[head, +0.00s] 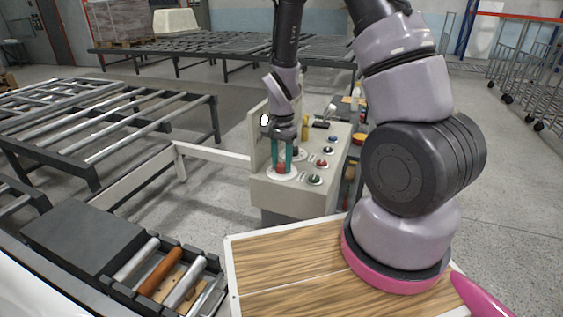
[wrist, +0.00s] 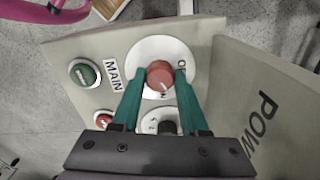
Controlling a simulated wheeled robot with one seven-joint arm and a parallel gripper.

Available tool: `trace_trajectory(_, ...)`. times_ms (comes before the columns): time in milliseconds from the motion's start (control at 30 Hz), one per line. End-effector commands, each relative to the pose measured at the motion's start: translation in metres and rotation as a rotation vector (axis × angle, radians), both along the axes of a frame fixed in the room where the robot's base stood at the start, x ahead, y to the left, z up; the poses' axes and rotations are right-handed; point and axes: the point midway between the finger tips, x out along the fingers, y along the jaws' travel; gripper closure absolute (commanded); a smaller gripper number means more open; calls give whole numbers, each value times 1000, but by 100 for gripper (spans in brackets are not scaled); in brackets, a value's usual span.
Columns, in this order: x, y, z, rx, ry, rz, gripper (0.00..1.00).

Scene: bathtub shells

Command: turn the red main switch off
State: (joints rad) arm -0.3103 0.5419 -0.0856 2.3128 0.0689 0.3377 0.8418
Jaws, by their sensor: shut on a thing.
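The red main switch (wrist: 160,75) is a round red knob on a white round plate (wrist: 147,52), with the word MAIN beside it. It sits on a beige control panel, and in the head view the red knob (head: 281,169) shows low between the fingers. My gripper (wrist: 160,83) has teal fingers that are shut on the red knob, one on each side. In the head view my gripper (head: 281,166) points down onto the panel. The knob's pointer mark is too small to read with certainty.
A green button (wrist: 84,73), a smaller red button (wrist: 103,119) and a black knob (wrist: 167,127) are close by on the panel. An upright beige plate (wrist: 255,100) stands beside the switch. Roller conveyors (head: 105,120) stand at the left.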

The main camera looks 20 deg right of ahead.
Motion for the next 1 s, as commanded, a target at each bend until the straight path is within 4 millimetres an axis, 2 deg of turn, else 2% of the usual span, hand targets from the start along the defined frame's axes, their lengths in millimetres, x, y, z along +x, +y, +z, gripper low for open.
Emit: trace_trajectory(1000, 0, -1, 1, 0, -2, 922, 100)
